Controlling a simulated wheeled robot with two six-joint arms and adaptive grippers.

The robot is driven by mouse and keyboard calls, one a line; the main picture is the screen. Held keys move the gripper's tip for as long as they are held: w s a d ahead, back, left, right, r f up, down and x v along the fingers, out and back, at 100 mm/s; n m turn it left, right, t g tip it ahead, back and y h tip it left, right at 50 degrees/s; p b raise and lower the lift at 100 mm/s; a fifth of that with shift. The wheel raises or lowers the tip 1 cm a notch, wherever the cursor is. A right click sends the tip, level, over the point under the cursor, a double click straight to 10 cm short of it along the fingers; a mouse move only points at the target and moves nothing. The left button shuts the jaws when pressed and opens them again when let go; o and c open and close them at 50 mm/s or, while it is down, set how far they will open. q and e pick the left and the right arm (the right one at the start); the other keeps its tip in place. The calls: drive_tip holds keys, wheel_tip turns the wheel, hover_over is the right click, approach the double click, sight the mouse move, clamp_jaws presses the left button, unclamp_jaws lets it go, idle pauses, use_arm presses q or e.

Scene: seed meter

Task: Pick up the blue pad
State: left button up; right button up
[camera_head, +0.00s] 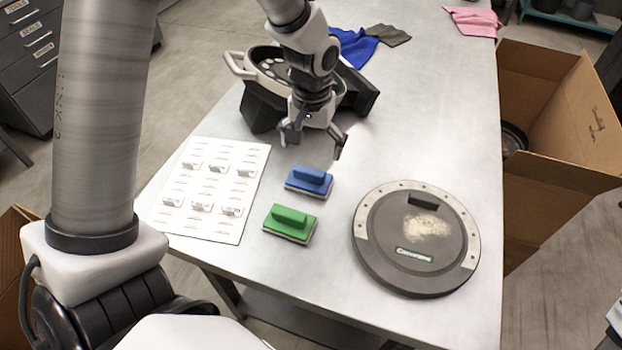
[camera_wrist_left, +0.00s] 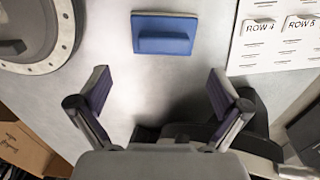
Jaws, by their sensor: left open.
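The blue pad (camera_head: 309,181) is a small block with a raised blue handle, lying flat on the metal table. It also shows in the left wrist view (camera_wrist_left: 165,40), at the top middle, beyond the fingertips. My left gripper (camera_head: 312,148) is open and empty, above the table just behind the blue pad and apart from it. In the left wrist view its two fingers (camera_wrist_left: 158,88) are spread wide, with bare table between them. My right gripper is not in view.
A green pad (camera_head: 290,223) lies in front of the blue one. A white label sheet (camera_head: 250,170) with small tags is to the left, a round dark disc (camera_head: 375,255) to the right. A dark seed-meter housing (camera_head: 262,108) stands behind my gripper. A cardboard box (camera_head: 560,85) is beyond the right edge.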

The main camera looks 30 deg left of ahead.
sight(309, 170)
use_arm(q)
drive_tip(key=f, duration=0.2)
drive_tip(key=f+p, duration=0.1)
drive_tip(key=f, duration=0.4)
drive_tip(key=shift+s+a+f, duration=0.15)
drive_tip(key=shift+s+a, duration=0.05)
drive_tip(key=shift+a, duration=0.05)
drive_tip(key=shift+w+f, duration=0.15)
drive_tip(key=shift+f, duration=0.1)
drive_tip(key=shift+r, duration=0.1)
drive_tip(key=c, duration=1.3)
drive_tip(key=shift+r, duration=0.35)
wheel_tip(309, 170, up, 9)
drive_tip(key=shift+r, duration=0.15)
